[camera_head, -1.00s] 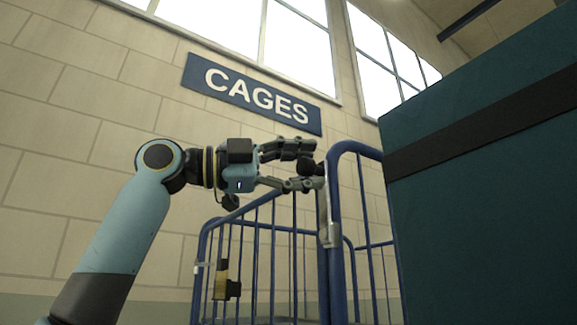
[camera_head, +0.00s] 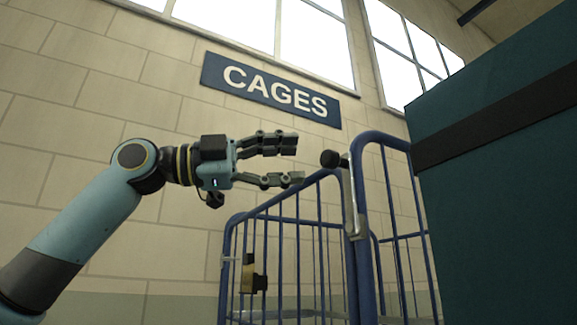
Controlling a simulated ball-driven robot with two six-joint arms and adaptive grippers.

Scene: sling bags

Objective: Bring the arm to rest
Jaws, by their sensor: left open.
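My left arm (camera_head: 85,225) comes in from the lower left. My left gripper (camera_head: 297,160) is open, its two fingers apart and pointing right, with nothing between them. A round black knob (camera_head: 330,158) on a metal lever (camera_head: 349,200) sits at the corner of the blue cage, a little right of the fingertips and apart from them. My right gripper is not in view.
The blue barred cage (camera_head: 366,230) stands below and right of my gripper. A large teal bag or box with a dark band (camera_head: 495,210) fills the right side. The wall behind carries a CAGES sign (camera_head: 270,88).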

